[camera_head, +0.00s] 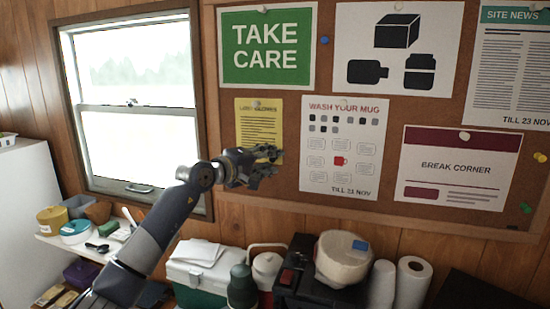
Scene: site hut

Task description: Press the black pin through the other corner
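My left gripper (268,163) is raised in front of the cork board (395,112), over the lower part of a small yellow sheet (258,122). Its dark fingers point right, toward the gap between this sheet and the "Wash your mug" sheet (314,178). I cannot tell whether the fingers are open or shut, or whether they touch the board. I cannot make out a black pin; one in the dark fingers would not stand out. The yellow sheet has a pale pin at its top middle, and its lower corners are partly hidden by the gripper. My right gripper is not in view.
Loose blue (325,40), yellow (540,157) and green (526,208) pins are in the board. Below stand a cool box (190,275), a flask (242,288), a dark machine with a bowl (343,260) and paper rolls (411,282). A window (135,100) is left.

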